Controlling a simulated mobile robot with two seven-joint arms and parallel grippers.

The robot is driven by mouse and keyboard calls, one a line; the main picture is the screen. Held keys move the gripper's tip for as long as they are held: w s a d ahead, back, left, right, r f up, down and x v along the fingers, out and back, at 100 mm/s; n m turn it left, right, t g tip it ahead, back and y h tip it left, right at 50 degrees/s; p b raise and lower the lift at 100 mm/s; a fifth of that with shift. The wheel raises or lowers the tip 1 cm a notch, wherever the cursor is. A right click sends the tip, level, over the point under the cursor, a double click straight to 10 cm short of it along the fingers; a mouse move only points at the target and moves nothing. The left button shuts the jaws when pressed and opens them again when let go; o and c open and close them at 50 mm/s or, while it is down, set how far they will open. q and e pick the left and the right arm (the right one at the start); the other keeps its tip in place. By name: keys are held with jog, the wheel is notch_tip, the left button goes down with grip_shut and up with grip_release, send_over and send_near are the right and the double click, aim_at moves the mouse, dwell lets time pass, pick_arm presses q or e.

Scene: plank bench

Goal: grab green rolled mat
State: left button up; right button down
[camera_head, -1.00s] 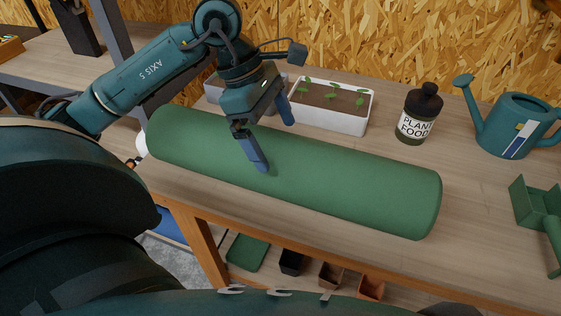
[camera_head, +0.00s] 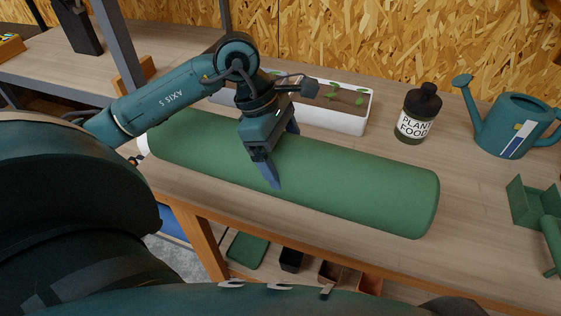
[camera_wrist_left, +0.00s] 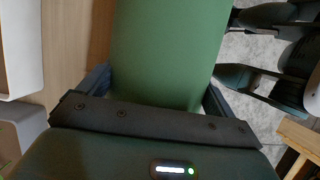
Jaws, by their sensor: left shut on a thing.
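The green rolled mat (camera_head: 345,187) lies lengthwise along the front of the plank bench, from left to lower right. My left gripper (camera_head: 283,158) is over its middle, with one finger down the near side and the other at the far side. It is shut on the mat. In the left wrist view the mat (camera_wrist_left: 168,50) runs between the two fingers (camera_wrist_left: 157,88). My right gripper is not in view.
A white planter with seedlings (camera_head: 345,118) stands just behind the gripper. A plant food bottle (camera_head: 418,114), a teal watering can (camera_head: 517,125) and a green tool (camera_head: 535,205) are to the right. Pots sit on a shelf below the bench (camera_head: 470,205).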

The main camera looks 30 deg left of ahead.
pick_arm(q)
jog(key=shift+r, duration=0.1)
jog(key=c, duration=0.5)
